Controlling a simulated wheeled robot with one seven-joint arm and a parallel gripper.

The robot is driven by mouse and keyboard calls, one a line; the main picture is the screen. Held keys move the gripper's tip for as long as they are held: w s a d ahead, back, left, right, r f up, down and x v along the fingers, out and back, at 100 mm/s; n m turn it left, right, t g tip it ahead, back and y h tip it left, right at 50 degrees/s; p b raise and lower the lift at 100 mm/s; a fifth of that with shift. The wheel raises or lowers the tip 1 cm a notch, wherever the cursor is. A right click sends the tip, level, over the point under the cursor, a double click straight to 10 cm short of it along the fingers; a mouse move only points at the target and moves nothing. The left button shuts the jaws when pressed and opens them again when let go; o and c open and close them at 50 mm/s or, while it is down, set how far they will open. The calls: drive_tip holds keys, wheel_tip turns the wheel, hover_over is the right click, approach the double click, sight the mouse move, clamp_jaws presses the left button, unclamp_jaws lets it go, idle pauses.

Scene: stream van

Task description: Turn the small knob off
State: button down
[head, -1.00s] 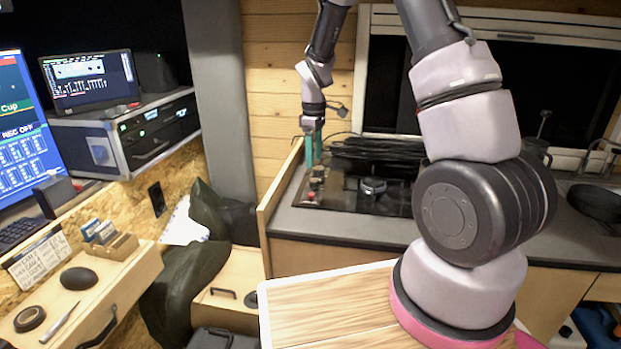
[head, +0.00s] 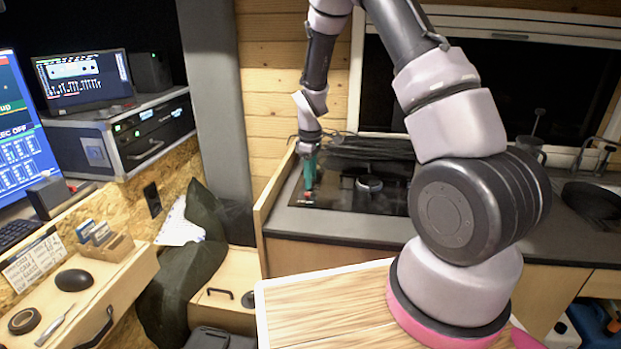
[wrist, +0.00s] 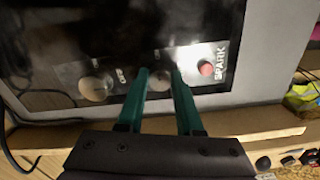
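The hob's control panel shows in the wrist view with two round metal knobs, one to the left (wrist: 96,88) and one near the middle (wrist: 160,80). I cannot tell surely which is the small one. A red button (wrist: 206,68) marked SPARK sits to their right. My gripper (wrist: 160,76) has two green fingers, apart, with the middle knob showing in the gap between their tips. I cannot tell whether they touch it. In the head view my gripper (head: 309,180) points down at the hob's left front edge and hides the knobs.
The black hob (head: 369,200) is set in a grey counter (head: 335,225) with a burner (head: 369,183) right of the gripper. A wooden side panel (head: 268,205) rises close on the left. Dark rods lie along the hob's back.

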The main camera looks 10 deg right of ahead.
drive_tip(key=shift+m, duration=0.4)
drive_tip(key=m, duration=0.3)
drive_tip(key=shift+m, duration=0.4)
drive_tip(key=m, duration=0.4)
drive_tip(key=shift+m, duration=0.3)
drive_tip(key=m, duration=0.8)
drive_tip(key=shift+m, duration=0.3)
drive_tip(key=c, duration=0.6)
unclamp_jaws()
drive_tip(key=shift+o, duration=0.2)
